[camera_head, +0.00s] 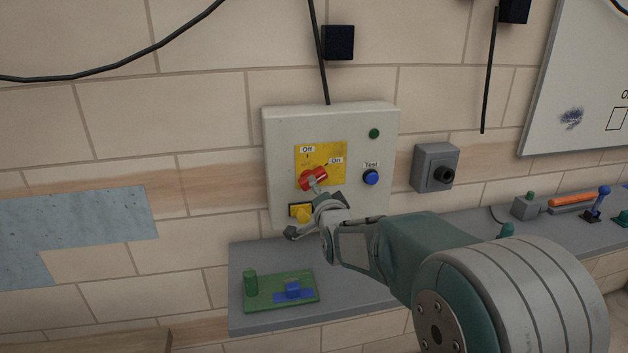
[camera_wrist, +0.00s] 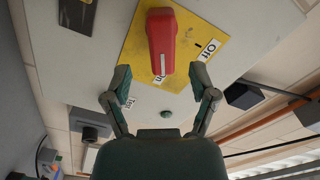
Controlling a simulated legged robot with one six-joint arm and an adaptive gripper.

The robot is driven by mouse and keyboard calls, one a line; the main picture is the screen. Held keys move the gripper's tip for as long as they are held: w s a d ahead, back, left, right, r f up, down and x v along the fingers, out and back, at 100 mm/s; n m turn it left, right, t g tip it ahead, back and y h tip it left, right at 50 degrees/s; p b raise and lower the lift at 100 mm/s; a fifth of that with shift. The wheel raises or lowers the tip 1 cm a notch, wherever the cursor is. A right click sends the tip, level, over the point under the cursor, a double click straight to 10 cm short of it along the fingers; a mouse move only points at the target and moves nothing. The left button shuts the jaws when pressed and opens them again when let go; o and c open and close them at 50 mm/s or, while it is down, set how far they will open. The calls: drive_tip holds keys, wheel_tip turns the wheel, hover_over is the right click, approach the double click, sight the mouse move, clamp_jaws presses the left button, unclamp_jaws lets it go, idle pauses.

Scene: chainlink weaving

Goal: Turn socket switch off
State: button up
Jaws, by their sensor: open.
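A red rotary switch handle (camera_head: 312,179) sits on a yellow plate (camera_head: 333,152) on a pale socket box (camera_head: 283,135). Its end points toward the "On" label; the "Off" label is higher up. The handle (camera_wrist: 161,42) and yellow plate (camera_wrist: 188,25) also show large in the wrist view. My gripper (camera_head: 312,212) is in front of the box, just below the handle in the head view. In the wrist view my gripper (camera_wrist: 160,80) is open and empty, its fingertips spread to either side near the handle's end, with no contact visible.
A blue "Test" button (camera_head: 371,177) and a green light (camera_head: 374,133) are right of the handle. A grey wall box with a black knob (camera_head: 436,168) is further right. A grey ledge (camera_head: 245,320) below holds a green board (camera_head: 262,298). Black cables hang above.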

drive_tip(key=shift+x, duration=2.8)
drive_tip(key=shift+a, duration=0.1)
drive_tip(key=shift+s, duration=0.1)
clamp_jaws()
